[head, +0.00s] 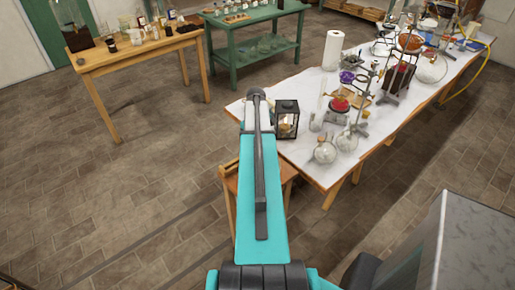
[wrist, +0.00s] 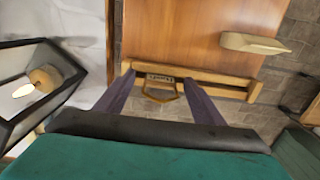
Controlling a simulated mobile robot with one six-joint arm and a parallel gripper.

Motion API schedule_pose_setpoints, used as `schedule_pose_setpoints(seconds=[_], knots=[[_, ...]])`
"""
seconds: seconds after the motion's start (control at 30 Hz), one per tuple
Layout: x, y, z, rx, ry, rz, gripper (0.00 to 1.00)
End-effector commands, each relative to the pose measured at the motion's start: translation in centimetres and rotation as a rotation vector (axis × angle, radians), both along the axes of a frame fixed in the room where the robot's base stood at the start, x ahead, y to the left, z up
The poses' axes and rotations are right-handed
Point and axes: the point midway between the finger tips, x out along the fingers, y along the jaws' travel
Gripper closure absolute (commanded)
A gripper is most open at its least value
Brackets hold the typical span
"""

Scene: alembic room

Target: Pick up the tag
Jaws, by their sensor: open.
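In the head view my own arm hides the gripper, and the tag cannot be made out.
A black lantern (head: 286,120) with a candle stands on the white-topped table (head: 290,150) close beside my arm; it also shows at the left of the wrist view (wrist: 12,85). A wooden stool (head: 283,172) stands below. Glassware crowds the table's right. Floor at left is free.

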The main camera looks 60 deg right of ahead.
Motion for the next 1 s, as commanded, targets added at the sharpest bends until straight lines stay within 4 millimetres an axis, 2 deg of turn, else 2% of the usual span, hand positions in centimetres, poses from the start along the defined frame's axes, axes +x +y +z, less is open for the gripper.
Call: schedule_pose_setpoints(seconds=[0.07,0.3,0.73,1.0], knots=[[0.0,0.0,0.0,0.0,0.0,0.0,0.39],[0.0,0.0,0.0,0.0,0.0,0.0,0.8],[0.0,0.0,0.2,0.0,0.0,-0.001,0.81],[0.0,-0.1,1.5,-0.001,-0.001,-0.001,0.81]])
